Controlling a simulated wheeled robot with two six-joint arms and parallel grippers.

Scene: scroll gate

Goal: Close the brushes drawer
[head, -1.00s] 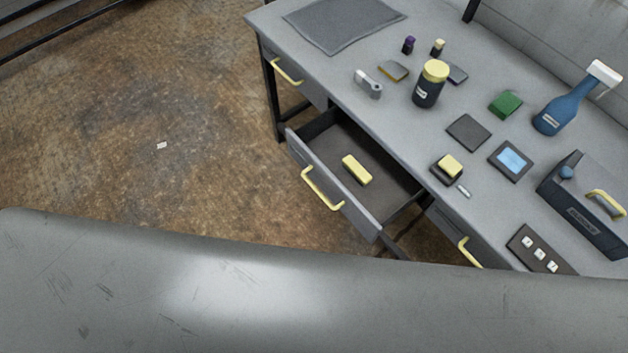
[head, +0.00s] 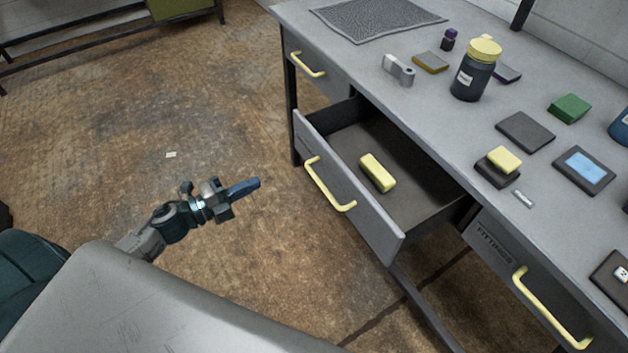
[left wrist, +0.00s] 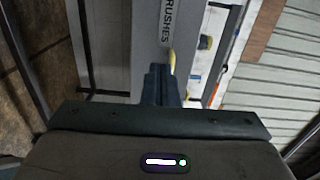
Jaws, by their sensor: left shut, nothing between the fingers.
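The brushes drawer (head: 345,188) stands pulled open from the middle of the desk in the head view. It has a yellow bar handle (head: 328,186) on its grey front and a yellow block (head: 377,172) lying inside. In the left wrist view the drawer front (left wrist: 150,30) shows part of the label, "RUSHES", with a bit of yellow handle behind my fingers. My left gripper (head: 243,188) is shut and empty, in front of and left of the drawer, with a gap of floor between them in the head view. My right gripper is not in view.
The desk (head: 440,100) holds a dark jar (head: 475,70), a green block (head: 569,108), a tape dispenser (head: 398,70) and other small items. A shut drawer (head: 318,68) is at the left and a fittings drawer (head: 520,275) at the right.

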